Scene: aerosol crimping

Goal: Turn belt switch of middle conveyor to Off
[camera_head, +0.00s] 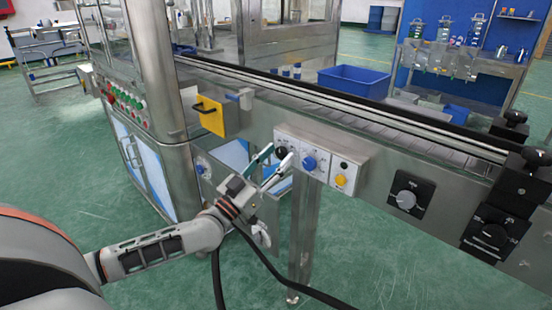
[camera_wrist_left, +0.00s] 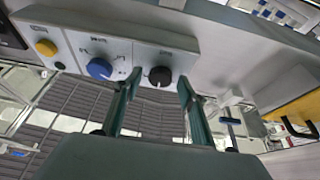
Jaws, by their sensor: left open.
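A pale control box (camera_head: 325,151) is fixed to the side of the long conveyor (camera_head: 385,125). It carries a black knob (camera_head: 281,152), a blue knob (camera_head: 309,163) and a yellow button (camera_head: 341,181). The labels are too small to read, so I cannot tell which is the belt switch. My left gripper (camera_head: 276,158) is open in front of the box, at the black knob. In the left wrist view the black knob (camera_wrist_left: 160,76) shows between the two fingers; contact cannot be told. The blue knob (camera_wrist_left: 99,68) lies just outside one finger. My right gripper is not in view.
A yellow plate with a handle (camera_head: 209,115) sits left of the box. A grey dial (camera_head: 405,199) and black fittings (camera_head: 495,232) are on the conveyor side to the right. A metal leg (camera_head: 303,235) stands below the box. The green floor in front is mostly clear.

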